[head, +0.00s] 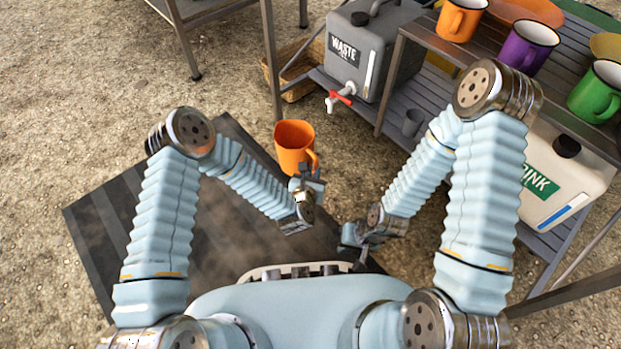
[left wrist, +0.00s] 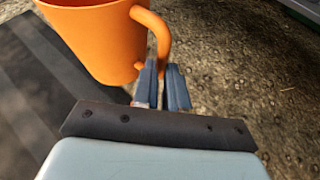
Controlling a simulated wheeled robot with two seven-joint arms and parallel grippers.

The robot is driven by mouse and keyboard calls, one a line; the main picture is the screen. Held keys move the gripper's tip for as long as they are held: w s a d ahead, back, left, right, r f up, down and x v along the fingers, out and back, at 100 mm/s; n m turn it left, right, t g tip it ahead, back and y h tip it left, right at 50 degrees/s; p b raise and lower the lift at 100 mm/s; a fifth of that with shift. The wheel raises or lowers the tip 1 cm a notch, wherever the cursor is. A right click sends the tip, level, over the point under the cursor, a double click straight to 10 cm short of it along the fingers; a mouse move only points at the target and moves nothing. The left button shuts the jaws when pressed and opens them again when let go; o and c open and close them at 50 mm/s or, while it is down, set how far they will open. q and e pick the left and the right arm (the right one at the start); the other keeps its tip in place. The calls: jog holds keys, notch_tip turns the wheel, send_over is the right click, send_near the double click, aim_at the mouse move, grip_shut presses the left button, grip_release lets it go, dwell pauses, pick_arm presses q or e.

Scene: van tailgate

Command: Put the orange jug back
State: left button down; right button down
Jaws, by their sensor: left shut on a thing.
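The orange jug (head: 294,142) is upright in front of my body in the head view, above the dark mat's far edge. It also fills the upper left of the left wrist view (left wrist: 95,40), with its handle toward my fingers. My left gripper (head: 307,180) is shut on the jug's handle; its fingertips (left wrist: 161,85) are at the handle's lower part. My right gripper (head: 350,236) is low and close to my body, apart from the jug. Its fingers are too small and dark to show whether they are open.
At the right, a slatted shelf unit (head: 428,42) carries an orange mug (head: 460,18), a purple mug (head: 529,45) and a green mug (head: 598,92). A grey waste container (head: 385,40) with a red tap stands on a lower shelf. A white drink container (head: 560,170) is below the mugs.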

pick_arm(q)
jog(key=w+f+b, duration=0.1)
jog(key=w+f, duration=0.2)
jog(key=f, duration=0.3)
jog(key=shift+d+f+b, duration=0.15)
jog(key=shift+f+b, duration=0.15)
jog(key=shift+f, duration=0.1)
jog(key=shift+w, duration=0.1)
jog(key=c, duration=1.2)
grip_release()
jog(key=shift+o, duration=0.2)
